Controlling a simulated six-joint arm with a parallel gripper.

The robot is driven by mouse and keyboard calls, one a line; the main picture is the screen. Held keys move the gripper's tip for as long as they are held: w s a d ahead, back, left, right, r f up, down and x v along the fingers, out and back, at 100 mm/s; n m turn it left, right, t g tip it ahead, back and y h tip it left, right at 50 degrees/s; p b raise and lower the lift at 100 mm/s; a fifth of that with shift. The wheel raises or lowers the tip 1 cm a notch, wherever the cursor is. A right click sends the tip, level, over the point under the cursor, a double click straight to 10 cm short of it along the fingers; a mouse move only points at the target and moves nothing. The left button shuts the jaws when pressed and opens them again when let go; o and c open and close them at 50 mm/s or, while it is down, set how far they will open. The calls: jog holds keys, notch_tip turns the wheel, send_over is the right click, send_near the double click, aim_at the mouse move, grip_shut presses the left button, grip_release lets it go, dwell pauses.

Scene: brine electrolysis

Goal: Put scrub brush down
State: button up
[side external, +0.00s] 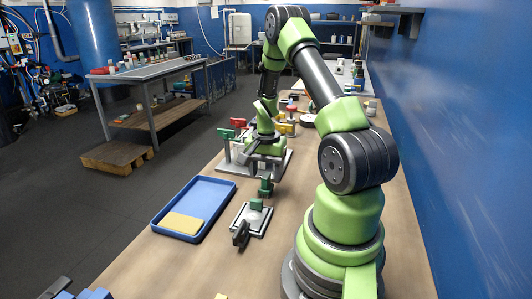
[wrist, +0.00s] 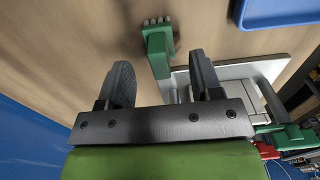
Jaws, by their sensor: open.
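The scrub brush (wrist: 159,48) is green with a row of grey bristles at its far end in the wrist view. In the side view, a small green piece that looks like the brush (side external: 265,187) is just below my gripper (side external: 266,168), at the table (side external: 180,270). My gripper (wrist: 162,72) is open, its two dark fingers apart on either side of the brush's near end. I see a gap between the brush and both fingers. Whether the brush rests fully on the table is hard to tell.
A blue tray (side external: 222,198) with a yellow sponge (side external: 182,223) lies left of my gripper. A grey plate fixture (side external: 250,219) with a black clamp (side external: 241,234) sits nearer the camera. A rack with red and green handles (side external: 238,122) stands behind.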

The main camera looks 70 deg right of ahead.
aim_at(265, 176)
notch_tip(265, 176, up, 7)
jog(key=shift+f, duration=0.15)
jog(key=w+a+r+n+t, duration=0.35)
jog(key=a+r+n, duration=0.35)
jog(key=a+r, duration=0.75)
jog(key=s+a+r+n+t+y, duration=0.2)
jog(key=s+a+n, duration=0.5)
jog(key=a, duration=0.5)
notch_tip(265, 176, up, 3)
jog(key=shift+s+f+t, duration=0.2)
jog(key=shift+s+t, duration=0.65)
jog(key=o, duration=0.3)
jog(key=shift+o, duration=0.2)
